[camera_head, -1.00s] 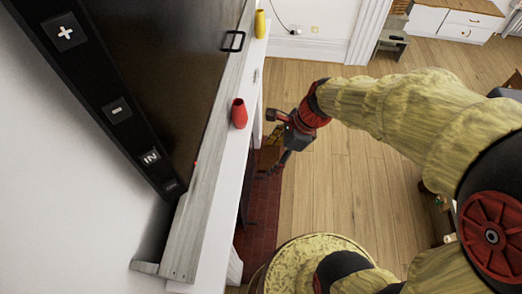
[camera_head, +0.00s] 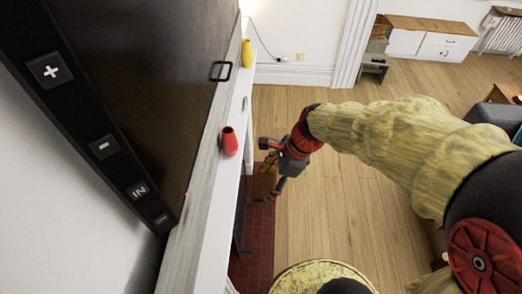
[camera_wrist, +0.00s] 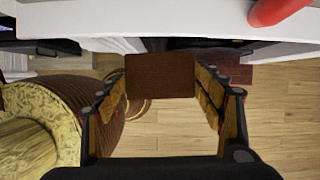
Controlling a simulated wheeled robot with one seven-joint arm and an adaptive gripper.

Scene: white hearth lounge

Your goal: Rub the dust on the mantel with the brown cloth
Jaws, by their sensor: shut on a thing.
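The white mantel (camera_head: 222,190) runs along the left wall in the head view. It also crosses the top of the wrist view (camera_wrist: 150,22). A small grey mark (camera_head: 244,103) shows on it; I cannot tell whether this is the dust. My gripper (camera_head: 266,172) is beside the mantel, to its right, apart from it. In the wrist view my gripper (camera_wrist: 160,88) is shut on the brown cloth (camera_wrist: 160,76), which shows as a flat brown rectangle between the fingers. The cloth is partly visible in the head view (camera_head: 263,184).
A red vase (camera_head: 229,141) and a yellow vase (camera_head: 246,53) stand on the mantel. A large dark screen (camera_head: 140,70) with a handle is above it. Red hearth tiles (camera_head: 258,245) lie below. The wooden floor (camera_head: 320,200) to the right is open.

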